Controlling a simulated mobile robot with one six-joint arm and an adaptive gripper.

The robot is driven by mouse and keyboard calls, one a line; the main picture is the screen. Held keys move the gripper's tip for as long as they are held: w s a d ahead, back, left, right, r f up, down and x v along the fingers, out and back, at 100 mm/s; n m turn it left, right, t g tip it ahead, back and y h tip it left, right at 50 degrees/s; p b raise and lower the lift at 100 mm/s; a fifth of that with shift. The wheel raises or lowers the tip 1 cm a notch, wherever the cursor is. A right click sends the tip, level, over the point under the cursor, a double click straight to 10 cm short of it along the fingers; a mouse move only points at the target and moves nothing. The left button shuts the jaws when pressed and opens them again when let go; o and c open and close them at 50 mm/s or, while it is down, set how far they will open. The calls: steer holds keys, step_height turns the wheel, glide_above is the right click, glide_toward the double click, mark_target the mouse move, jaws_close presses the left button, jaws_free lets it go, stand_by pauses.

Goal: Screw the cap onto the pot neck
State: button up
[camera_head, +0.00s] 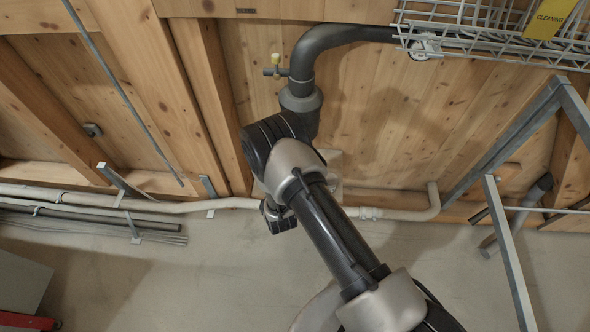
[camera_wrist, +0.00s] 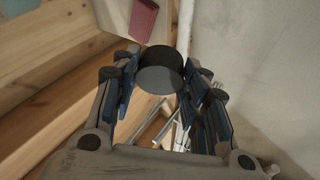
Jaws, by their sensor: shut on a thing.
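In the wrist view, a short dark round cap (camera_wrist: 160,72) sits between the fingertips, with its grey flat face toward the camera and its black side beyond. My gripper (camera_wrist: 161,60) is shut on it, with blue-padded fingers on either side. In the head view, my arm reaches up from the bottom toward the wooden wall, and a small dark end part of it shows below the elbow. The fingers and cap are hidden there. I cannot make out the pot neck in either view.
A thick grey pipe (camera_head: 345,34) with a small yellow-topped valve (camera_head: 275,61) runs along the wooden wall. A wire tray (camera_head: 480,28) hangs upper right. A pale box with a red label (camera_wrist: 143,18) shows beyond the fingers.

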steer(key=w+d+r+n+t+y, duration=0.1)
steer(key=w+d+r+n+t, duration=0.1)
steer(key=r, duration=0.6)
steer(key=w+d+r+n+t+y, duration=0.2)
steer(key=d+r+n+t, duration=0.2)
steer(key=d+r+t, duration=0.3)
step_height(320, 180, up, 2)
steer(key=shift+r+t+y+b, duration=0.1)
steer(key=shift+t+y+b, duration=0.2)
steer(key=shift+t+b, duration=0.1)
steer(key=shift+w, duration=0.15)
steer(key=shift+w+d+b, duration=0.1)
steer(key=shift+w+b, duration=0.9)
steer(key=shift+w, duration=1.8)
steer(key=shift+b, duration=0.4)
steer(key=shift+w+b, duration=0.8)
steer(key=shift+w, duration=0.85)
